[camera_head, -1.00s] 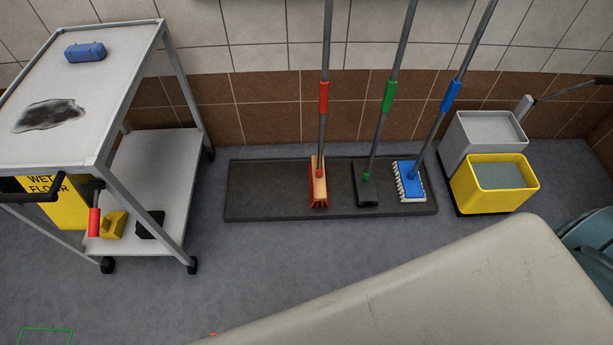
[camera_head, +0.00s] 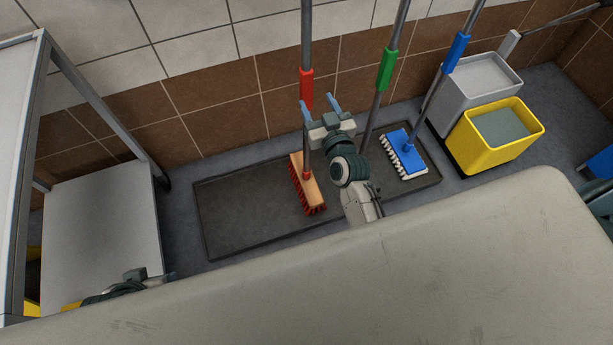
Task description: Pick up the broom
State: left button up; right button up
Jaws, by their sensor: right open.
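The broom stands upright on the dark floor tray (camera_head: 240,220), with a wooden head and red bristles (camera_head: 308,190) and a red grip (camera_head: 307,88) on its grey handle. My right gripper (camera_head: 319,103) is open, its fingers pointing towards the wall. Its left finger overlaps the broom handle just under the red grip; I cannot tell whether they touch. My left gripper (camera_head: 165,279) shows partly at the lower left, far from the broom; its jaws are unclear.
A green-gripped tool (camera_head: 386,68) stands right of the broom, its head hidden by my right arm. A blue mop (camera_head: 404,150) stands further right, then a yellow bucket (camera_head: 487,150) and grey bucket (camera_head: 470,95). A cart (camera_head: 100,225) stands at left.

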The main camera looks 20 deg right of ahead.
aim_at(308, 85)
jog(key=w, duration=0.3)
jog(key=w+p, duration=0.1)
jog(key=w, duration=0.2)
jog(key=shift+a+r, duration=0.1)
jog(key=shift+r, duration=0.1)
jog(key=w, duration=0.2)
jog(key=w+p, duration=0.1)
jog(key=w, duration=0.1)
jog(key=shift+w+f, duration=0.2)
jog(key=shift+w, duration=0.1)
jog(key=shift+a, duration=0.1)
jog(key=c, duration=1)
pick_arm(q)
jog(key=shift+s+a+f+g+y, duration=0.1)
jog(key=shift+s+a+g+y, duration=0.2)
jog(key=shift+a+g, duration=0.5)
pick_arm(e)
jog(key=shift+r, duration=0.1)
grip_shut()
jog(key=shift+r, duration=0.1)
